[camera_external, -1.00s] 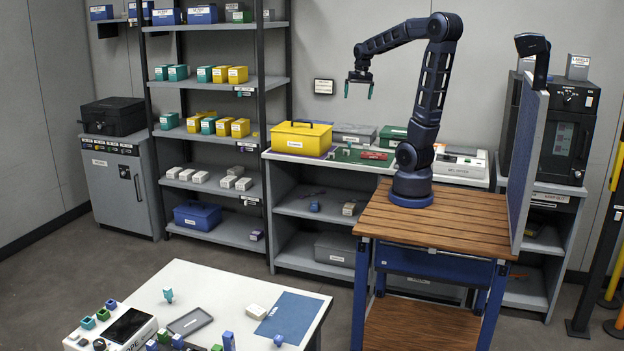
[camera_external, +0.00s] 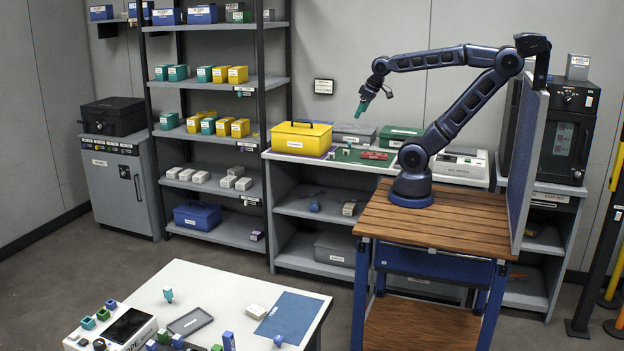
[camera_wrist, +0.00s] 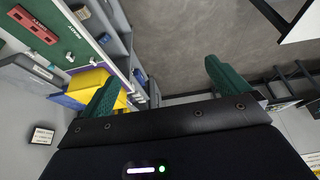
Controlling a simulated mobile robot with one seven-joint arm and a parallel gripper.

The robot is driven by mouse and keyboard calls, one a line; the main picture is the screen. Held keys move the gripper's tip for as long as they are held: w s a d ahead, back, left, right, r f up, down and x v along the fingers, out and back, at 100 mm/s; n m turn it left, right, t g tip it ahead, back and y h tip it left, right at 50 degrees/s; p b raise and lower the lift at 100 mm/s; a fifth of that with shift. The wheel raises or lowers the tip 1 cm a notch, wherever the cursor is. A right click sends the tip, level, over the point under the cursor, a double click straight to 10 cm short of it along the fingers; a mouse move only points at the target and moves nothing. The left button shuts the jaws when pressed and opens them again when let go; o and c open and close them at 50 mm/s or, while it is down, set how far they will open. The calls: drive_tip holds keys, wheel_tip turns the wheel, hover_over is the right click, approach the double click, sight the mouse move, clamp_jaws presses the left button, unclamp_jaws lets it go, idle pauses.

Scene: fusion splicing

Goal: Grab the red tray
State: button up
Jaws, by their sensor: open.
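The red tray (camera_external: 374,155) is a small flat red piece on the green mat of the back counter, in front of the green case. In the wrist view the red tray (camera_wrist: 34,25) lies at the upper left, with small dark marks on its face. My gripper (camera_external: 374,100) is above the back counter, tilted, apart from the tray. In the wrist view my gripper (camera_wrist: 162,88) shows two green fingers spread wide with nothing between them; the tray is well outside them to the left.
A yellow case (camera_external: 301,138) stands left of the tray on the counter. A grey case (camera_external: 353,133) and a green case (camera_external: 400,136) stand behind it. A white device (camera_external: 460,163) is to the right. A blue partition (camera_external: 529,165) stands beside my arm's wooden table (camera_external: 450,215).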

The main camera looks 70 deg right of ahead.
drive_tip(key=c, duration=0.8)
drive_tip(key=shift+o, duration=0.2)
